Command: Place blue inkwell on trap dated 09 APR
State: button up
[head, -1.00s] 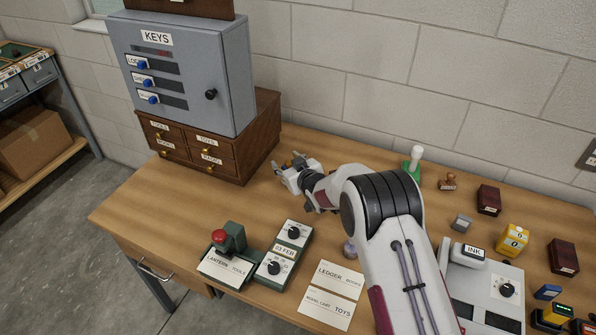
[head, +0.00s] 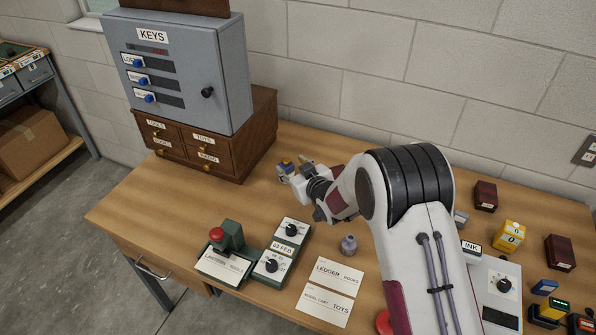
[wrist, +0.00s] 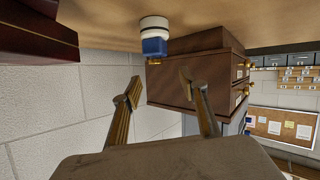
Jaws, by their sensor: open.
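A small bottle with a blue top and whitish base, likely the blue inkwell (wrist: 154,45), stands on the table in the wrist view, which shows the table upside down at the top. It also shows as a small blue spot in the head view (head: 287,161), close to my gripper's fingers. My gripper (wrist: 158,88) is open and empty. Its fingertips are apart, with the inkwell just beyond the gap between them, not enclosed. No label reading 09 APR is legible in either view. A green dial device (head: 283,247) carries a label reading 03 FEB.
The drawer cabinet (head: 205,145) under the grey KEYS box (head: 185,70) stands left of my gripper. A greyish-purple bottle (head: 348,246) and paper cards (head: 335,275) are in front. Dark red boxes (head: 486,196) and a yellow block (head: 509,237) are at right.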

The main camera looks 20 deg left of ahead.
jog(key=shift+v, duration=2)
jog(key=w+d+r+m+t+h, duration=0.1)
jog(key=w+d+r+m+h, duration=0.2)
jog(key=d+r, duration=1)
jog(key=s+d+r+m+h, duration=0.15)
jog(key=s+d+r, duration=0.25)
jog(key=d, duration=0.4)
jog(key=s+d+r+m+h, duration=0.1)
jog(key=s+d+r+h, duration=0.25)
jog(key=d, duration=0.45)
jog(key=s+d+r+m+g+h, duration=0.1)
jog(key=s+d+r+m+g, duration=0.15)
jog(key=s+d, duration=1)
jog(key=s+d+m+g, duration=0.1)
jog(key=s+d, duration=0.1)
jog(key=s, duration=0.8)
jog(key=s+d+m+g+h, duration=0.1)
jog(key=s+d+m, duration=0.1)
jog(key=s, duration=0.7)
jog(key=shift+s+d+f, duration=0.4)
jog(key=shift+d+f, duration=0.05)
jog(key=shift+d, duration=0.05)
